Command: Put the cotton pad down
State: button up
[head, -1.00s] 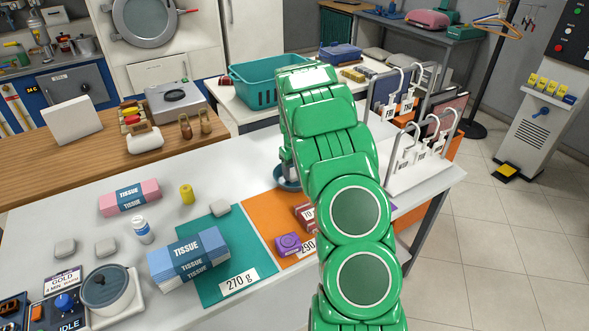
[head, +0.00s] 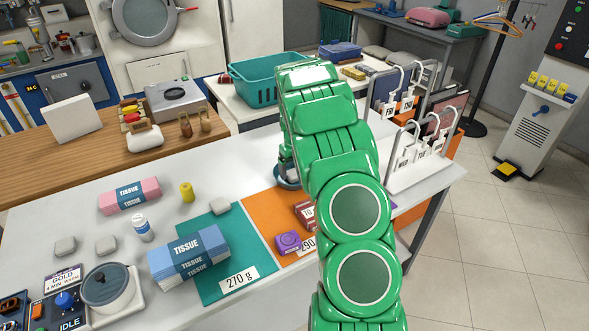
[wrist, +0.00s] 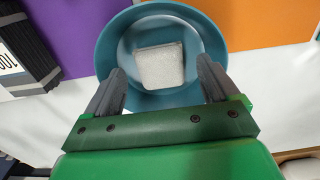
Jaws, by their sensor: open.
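A whitish square cotton pad (wrist: 162,65) lies inside a round blue dish (wrist: 108,50) in the wrist view. My gripper (wrist: 160,72) is open, with one dark finger on each side of the pad and gaps between the fingers and the pad. In the head view the dish (head: 286,180) shows only in part behind my green arm, and the pad in it is hidden there. Other pale pads lie on the white table: one (head: 221,207) on the teal mat, and two (head: 65,246) at the left.
The teal mat (head: 212,288) holds blue tissue packs (head: 190,252). The orange mat (head: 262,208) holds a purple block (head: 288,242) and dark red blocks. A pink tissue pack (head: 130,195), a yellow spool and a bottle stand left. A hanger rack (head: 420,168) stands right.

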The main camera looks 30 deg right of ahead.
aim_at(294, 174)
notch_tip(294, 174, up, 7)
jog(key=shift+f, duration=0.1)
dwell(0.4)
jog(key=shift+a, duration=0.1)
jog(key=s+a+r, duration=0.8)
jog(key=s+a, duration=0.2)
jog(key=s, duration=0.1)
jog(key=s+a+r, duration=0.8)
jog(key=s+a, duration=0.1)
jog(key=s, duration=0.1)
jog(key=s+a+g, duration=0.1)
jog(key=s+a, duration=0.4)
jog(key=s, duration=0.8)
jog(key=s+a, duration=0.4)
jog(key=s, duration=0.9)
jog(key=shift+s+a+r+g, duration=0.2)
jog(key=shift+a+g, duration=0.2)
